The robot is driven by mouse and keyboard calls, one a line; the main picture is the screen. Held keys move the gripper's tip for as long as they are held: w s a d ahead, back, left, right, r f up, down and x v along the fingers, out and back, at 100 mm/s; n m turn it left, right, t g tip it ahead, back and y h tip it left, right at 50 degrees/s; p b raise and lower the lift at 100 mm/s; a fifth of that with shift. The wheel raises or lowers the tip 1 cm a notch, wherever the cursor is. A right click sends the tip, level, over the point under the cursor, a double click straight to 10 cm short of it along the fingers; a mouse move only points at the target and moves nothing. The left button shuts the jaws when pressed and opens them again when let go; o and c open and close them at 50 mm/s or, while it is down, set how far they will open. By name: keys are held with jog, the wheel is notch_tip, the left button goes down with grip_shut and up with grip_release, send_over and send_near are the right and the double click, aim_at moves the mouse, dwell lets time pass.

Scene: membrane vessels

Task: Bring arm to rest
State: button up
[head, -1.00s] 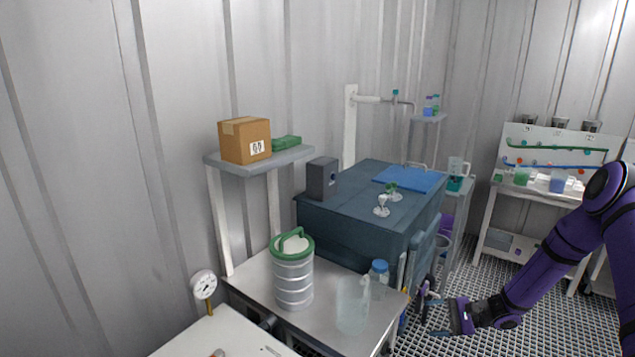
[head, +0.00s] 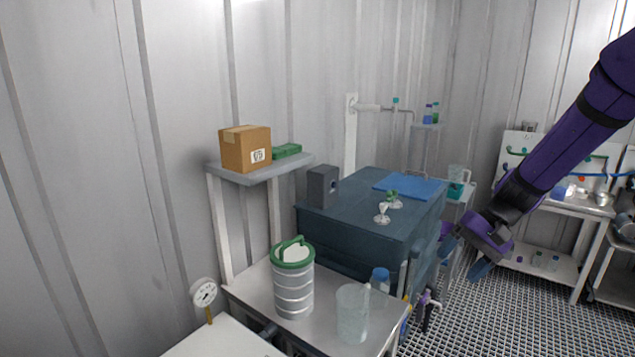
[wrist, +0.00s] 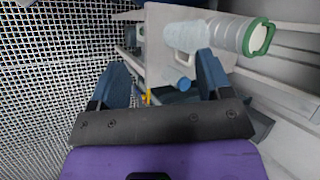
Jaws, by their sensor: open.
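My purple arm comes in from the right in the head view. My gripper (head: 465,257) hangs in the air to the right of the dark blue cabinet (head: 350,230), above the grated floor. In the wrist view my gripper (wrist: 160,85) shows two blue fingers spread wide apart with nothing held between them. Beyond the fingers are the metal side table (wrist: 155,50) and a blue-capped bottle (wrist: 178,84).
The side table (head: 250,290) holds a green-lidded ribbed canister (head: 293,285), a clear jug (head: 352,315) and the blue-capped bottle (head: 380,281). Small glasses (head: 382,213) and a blue mat (head: 410,186) lie on the cabinet. The grated floor (head: 490,320) at right is clear.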

jog(key=s+r+n+t+h, duration=0.1)
jog(key=s+r+t+h, duration=0.2)
jog(key=s+r, duration=0.5)
jog(key=s+d+r+n+t+h, duration=0.1)
jog(key=s+r+n+t+h, duration=0.1)
jog(key=s+r, duration=0.7)
jog(key=s+t+h, duration=0.1)
jog(key=s+h, duration=0.1)
jog(key=s, duration=0.5)
jog(key=shift+d+r+t, duration=0.15)
jog(key=shift+d+t, duration=0.1)
jog(key=shift+t, duration=0.05)
